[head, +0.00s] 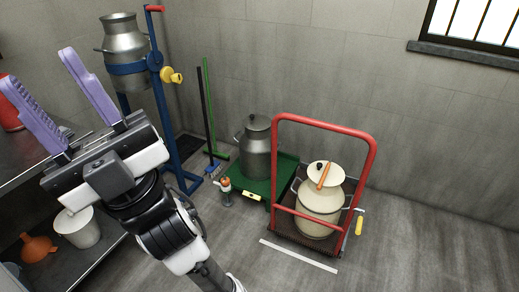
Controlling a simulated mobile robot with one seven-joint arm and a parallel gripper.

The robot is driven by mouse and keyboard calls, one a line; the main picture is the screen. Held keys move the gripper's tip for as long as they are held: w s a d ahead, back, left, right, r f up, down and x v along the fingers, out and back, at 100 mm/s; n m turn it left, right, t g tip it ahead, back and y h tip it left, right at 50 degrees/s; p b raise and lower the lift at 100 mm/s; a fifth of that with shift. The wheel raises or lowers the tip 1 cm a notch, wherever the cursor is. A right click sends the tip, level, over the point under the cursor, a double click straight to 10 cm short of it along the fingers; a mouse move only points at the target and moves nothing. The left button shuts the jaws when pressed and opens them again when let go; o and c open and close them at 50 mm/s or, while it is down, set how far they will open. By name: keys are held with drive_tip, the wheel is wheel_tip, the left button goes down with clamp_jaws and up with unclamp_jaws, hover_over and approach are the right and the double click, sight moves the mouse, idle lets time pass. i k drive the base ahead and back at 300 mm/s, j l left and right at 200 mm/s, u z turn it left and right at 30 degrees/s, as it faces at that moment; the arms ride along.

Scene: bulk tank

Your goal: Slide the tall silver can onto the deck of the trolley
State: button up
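A tall silver can (257,152) with a lid stands upright on a low green platform (262,190) near the back wall. Another silver can (124,42) sits high in a blue stand at the upper left. The trolley (322,124) has a red tube handle and a dark deck, close to the right of the green platform. A cream can (320,212) with a lid and an orange-brown handle or tool on top stands on the deck and covers much of it. My gripper (38,70) is at the left, raised, with its purple fingers apart and empty, away from the cans.
The blue stand (158,100) has a yellow knob. A black-handled and a green-handled tool (208,110) lean on the wall. A small orange-topped item (225,190) stands before the platform. A shelf at left holds a white bucket (77,228) and orange funnel (38,248). Right floor is clear.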

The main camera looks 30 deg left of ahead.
sight(255, 147)
drive_tip(key=i+j+u, duration=0.9)
drive_tip(key=i+u, duration=0.25)
drive_tip(key=i, duration=0.1)
